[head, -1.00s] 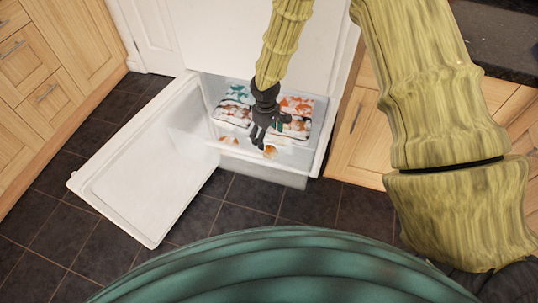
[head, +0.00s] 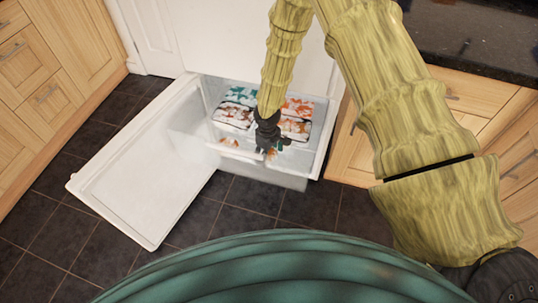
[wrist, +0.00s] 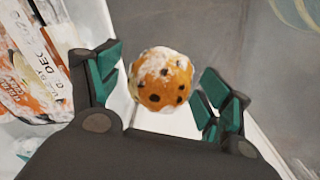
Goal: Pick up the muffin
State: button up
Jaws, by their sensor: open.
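The muffin (wrist: 160,80) is round and golden brown with dark spots and a pale, frosty top. In the wrist view it sits between the two open, teal-padded fingers of my gripper (wrist: 163,92), with a gap on each side. In the head view my gripper (head: 268,153) reaches down into the open freezer drawer (head: 262,173). A small piece of the muffin (head: 272,153) shows beside the fingers there; the rest is hidden. I cannot tell how far the fingertips are above the drawer floor.
Bagged frozen packages with teal (head: 238,97) and orange (head: 298,107) prints lie behind the gripper. Another brownish item (head: 229,142) lies at the drawer's left front. The white freezer door (head: 145,180) hangs open to the left. Wooden cabinets (head: 372,135) stand close on the right.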

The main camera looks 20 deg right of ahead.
jog(key=shift+f, duration=0.15)
jog(key=c, duration=0.7)
notch_tip(320, 180, up, 10)
notch_tip(320, 180, up, 14)
jog(key=p, duration=0.7)
jog(key=s+a+m+p, duration=0.1)
jog(key=s+m+p, duration=0.1)
jog(key=s+m, duration=0.4)
jog(key=shift+s+a, duration=0.15)
jog(key=shift+s, duration=0.25)
dwell(0.5)
